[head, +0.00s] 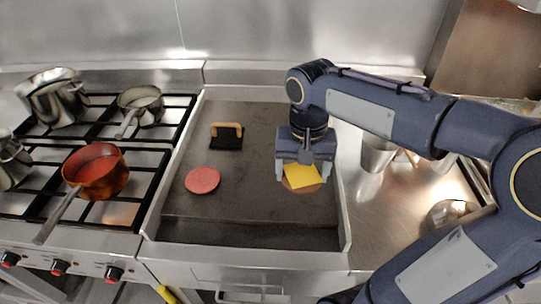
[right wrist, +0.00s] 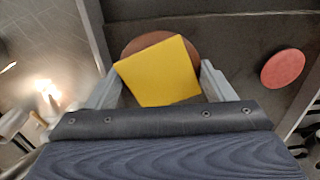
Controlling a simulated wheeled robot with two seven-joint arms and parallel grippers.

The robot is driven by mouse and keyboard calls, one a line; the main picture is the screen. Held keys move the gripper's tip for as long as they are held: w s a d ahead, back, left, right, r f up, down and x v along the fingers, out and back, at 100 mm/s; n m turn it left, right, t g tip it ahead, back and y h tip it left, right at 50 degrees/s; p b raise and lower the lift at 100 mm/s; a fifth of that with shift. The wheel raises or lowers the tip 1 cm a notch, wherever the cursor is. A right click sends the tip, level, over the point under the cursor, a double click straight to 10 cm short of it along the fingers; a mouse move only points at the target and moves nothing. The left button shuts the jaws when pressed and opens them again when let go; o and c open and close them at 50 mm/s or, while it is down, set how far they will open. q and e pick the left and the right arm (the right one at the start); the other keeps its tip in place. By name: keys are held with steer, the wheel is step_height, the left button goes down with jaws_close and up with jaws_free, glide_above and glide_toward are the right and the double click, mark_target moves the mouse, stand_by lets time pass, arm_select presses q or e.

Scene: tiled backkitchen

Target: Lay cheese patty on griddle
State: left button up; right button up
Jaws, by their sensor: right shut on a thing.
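The cheese patty is a brown round patty (right wrist: 133,46) with a square yellow cheese slice (right wrist: 160,74) on top. In the head view the cheese (head: 301,176) shows below my right gripper (head: 305,172), over the right part of the dark griddle (head: 245,195). My right gripper is shut on the patty, with one finger on each side of it in the right wrist view. I cannot tell whether the patty touches the griddle surface. A second patty, pinkish red and without cheese (head: 202,180), lies on the griddle's left part. My left gripper is not in view.
A press with a wooden handle (head: 227,135) stands at the griddle's back left. A stove with a copper pan (head: 97,174) and several metal pots is at left. Metal containers (head: 377,155) stand on the right counter. The griddle's middle is clear.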

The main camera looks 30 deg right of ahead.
steer(key=w+f+p, duration=0.1)
steer(key=w+f, duration=0.2)
steer(key=w, duration=0.4)
glide_above(276, 181)
step_height(276, 181, down, 6)
steer(key=shift+r+p, duration=0.15)
steer(key=shift+p, duration=0.2)
steer(key=shift+f, duration=1.6)
steer(key=shift+f, duration=0.2)
steer(key=o, duration=1.1)
steer(key=shift+r, duration=0.1)
